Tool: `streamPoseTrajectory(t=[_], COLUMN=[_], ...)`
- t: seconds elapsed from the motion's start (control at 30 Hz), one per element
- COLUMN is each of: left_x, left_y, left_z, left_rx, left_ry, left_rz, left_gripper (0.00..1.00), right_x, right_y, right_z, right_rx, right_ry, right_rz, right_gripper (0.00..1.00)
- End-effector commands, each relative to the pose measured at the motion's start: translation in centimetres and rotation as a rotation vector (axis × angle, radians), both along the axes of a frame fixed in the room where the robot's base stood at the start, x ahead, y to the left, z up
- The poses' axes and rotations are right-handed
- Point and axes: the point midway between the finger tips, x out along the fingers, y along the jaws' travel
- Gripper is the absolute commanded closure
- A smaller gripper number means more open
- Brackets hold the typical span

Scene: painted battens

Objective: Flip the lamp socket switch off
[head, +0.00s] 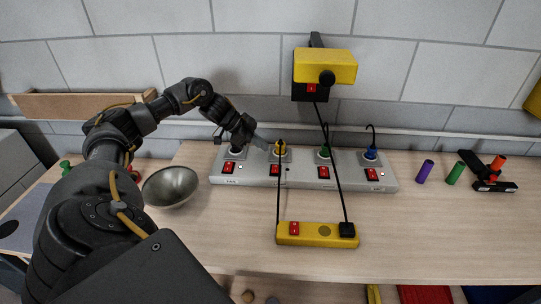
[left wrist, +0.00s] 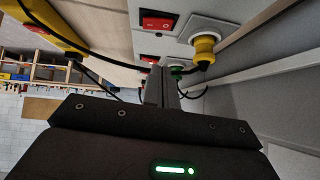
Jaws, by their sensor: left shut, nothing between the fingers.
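A grey socket strip (head: 300,182) lies along the back of the bench, with several round sockets, each with a red rocker switch in front: far left (head: 228,168), second (head: 275,170), third (head: 323,172) and far right (head: 372,174). The labels are too small to read, so I cannot tell which is the lamp's. My left gripper (head: 262,143) is shut and empty, above the strip's back edge, between the leftmost socket and the yellow plug (head: 281,149). In the left wrist view the shut fingers (left wrist: 162,84) point along the strip, near a red switch (left wrist: 157,20). My right gripper is out of view.
A yellow extension block (head: 318,241) with a red switch lies in front, its cords rising in front of the strip. A yellow-black box (head: 325,67) hangs on the wall. A metal bowl (head: 170,187) stands left; purple (head: 425,171) and green (head: 455,173) cylinders stand right.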

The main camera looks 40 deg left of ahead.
Motion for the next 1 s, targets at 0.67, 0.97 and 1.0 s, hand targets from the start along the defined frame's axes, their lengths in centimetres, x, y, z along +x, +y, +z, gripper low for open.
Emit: streamPoseTrajectory(t=[0.67,0.97,1.0], left_x=[-2.0,-2.0,-2.0], left_y=[3.3,3.2,3.2], left_z=[3.8,3.8,3.8], left_rx=[0.000,0.000,0.000], left_ry=[0.000,-0.001,-0.001], left_rz=[0.000,-0.001,-0.001], left_gripper=[1.00,1.00,1.00], right_x=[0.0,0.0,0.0], right_y=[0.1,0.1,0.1], right_z=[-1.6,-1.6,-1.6], right_rx=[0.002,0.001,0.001], right_ry=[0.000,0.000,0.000], right_rz=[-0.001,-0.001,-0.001], right_gripper=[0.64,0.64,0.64])
